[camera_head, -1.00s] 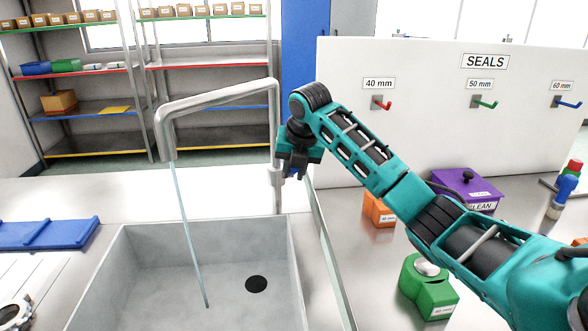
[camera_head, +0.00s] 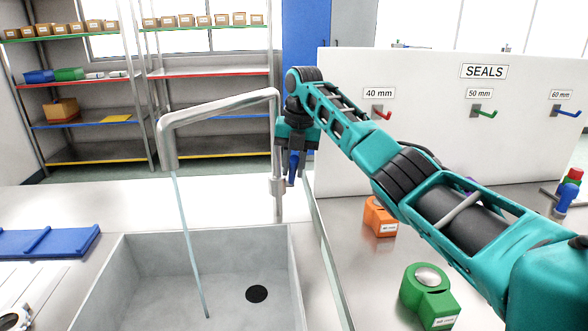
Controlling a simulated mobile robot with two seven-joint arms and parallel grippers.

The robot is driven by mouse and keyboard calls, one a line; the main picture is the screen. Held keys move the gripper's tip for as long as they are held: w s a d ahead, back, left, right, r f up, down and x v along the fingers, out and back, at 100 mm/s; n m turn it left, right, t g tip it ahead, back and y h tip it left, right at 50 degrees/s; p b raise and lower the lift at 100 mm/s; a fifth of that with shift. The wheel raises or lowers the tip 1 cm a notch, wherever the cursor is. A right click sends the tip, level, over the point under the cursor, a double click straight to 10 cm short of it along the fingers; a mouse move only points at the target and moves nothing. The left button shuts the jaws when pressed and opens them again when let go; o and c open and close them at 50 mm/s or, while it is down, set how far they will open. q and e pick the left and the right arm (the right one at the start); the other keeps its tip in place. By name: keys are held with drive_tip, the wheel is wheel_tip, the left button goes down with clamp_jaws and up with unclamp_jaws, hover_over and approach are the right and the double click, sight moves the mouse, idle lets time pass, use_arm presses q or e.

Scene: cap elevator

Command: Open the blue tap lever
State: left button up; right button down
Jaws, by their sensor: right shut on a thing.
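The tap (camera_head: 222,106) is a grey metal pipe with a long spout over the sink (camera_head: 122,290). A thin pale-blue stream (camera_head: 188,238) runs from the spout down into the basin. The blue tap lever (camera_head: 293,168) shows beside the tap's upright post, pointing down. My right gripper (camera_head: 296,153) is at the lever from above and shut on it; the arm's teal wrist hides the lever's upper part and most of the fingers. My left gripper is not in view.
A glass-like divider (camera_head: 327,262) stands right of the sink. Beyond it are an orange box (camera_head: 379,217), a green box (camera_head: 430,298) and the white SEALS board (camera_head: 345,150) with hooks. A blue board (camera_head: 45,241) lies left of the sink.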

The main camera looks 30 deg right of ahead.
drive_tip(key=shift+w+d+r+g, duration=0.1)
drive_tip(key=shift+w+r+g, duration=0.1)
drive_tip(key=shift+g, duration=0.1)
drive_tip(key=c, duration=1)
unclamp_jaws()
drive_tip(key=shift+f, duration=0.1)
drive_tip(key=shift+c, duration=0.2)
wheel_tip(320, 180, up, 13)
drive_tip(key=s, duration=0.1)
drive_tip(key=shift+d, duration=0.45)
